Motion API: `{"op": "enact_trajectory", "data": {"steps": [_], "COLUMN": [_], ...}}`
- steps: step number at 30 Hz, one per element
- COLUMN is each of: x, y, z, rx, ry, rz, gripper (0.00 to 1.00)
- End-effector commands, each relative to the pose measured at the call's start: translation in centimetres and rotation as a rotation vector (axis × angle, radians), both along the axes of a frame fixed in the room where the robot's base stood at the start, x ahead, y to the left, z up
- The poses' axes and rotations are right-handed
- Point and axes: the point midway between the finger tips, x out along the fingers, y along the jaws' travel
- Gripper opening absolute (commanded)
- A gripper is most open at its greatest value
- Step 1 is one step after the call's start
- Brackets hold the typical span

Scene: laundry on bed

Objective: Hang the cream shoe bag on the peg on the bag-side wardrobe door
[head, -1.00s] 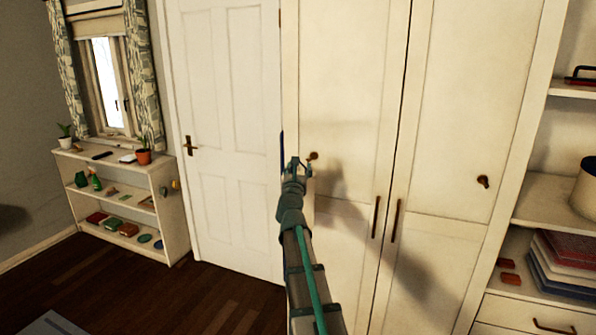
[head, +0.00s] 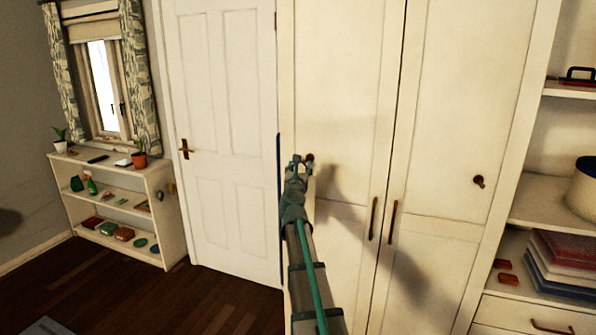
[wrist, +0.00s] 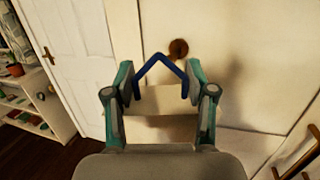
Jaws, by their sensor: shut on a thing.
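My gripper (head: 299,164) is raised in front of the left wardrobe door (head: 345,60). In the wrist view my gripper (wrist: 159,82) is shut on the cream shoe bag (wrist: 160,128), whose pale fabric shows between the fingers. Its dark blue cord loop (wrist: 147,66) stands up as an inverted V. The round brown peg (wrist: 178,48) on the door shows just above and right of the loop's top, and the loop does not appear to be around it. In the head view the peg (head: 309,158) is partly behind my gripper. The bag's lower part is hidden.
The right wardrobe door (head: 455,90) has another brown peg (head: 479,181). Two long handles (head: 373,218) flank the gap between the doors. A white room door (head: 225,120) stands left. Open shelves (head: 540,205) are at the right.

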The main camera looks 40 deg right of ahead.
Motion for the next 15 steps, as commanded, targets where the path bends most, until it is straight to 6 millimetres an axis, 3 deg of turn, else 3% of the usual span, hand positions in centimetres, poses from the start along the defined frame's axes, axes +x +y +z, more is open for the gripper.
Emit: {"op": "enact_trajectory", "data": {"steps": [15], "x": [1.6], "y": [-2.5], "z": [-0.2], "rx": [0.000], "ry": [0.000], "rz": [-0.001], "gripper": [0.00]}}
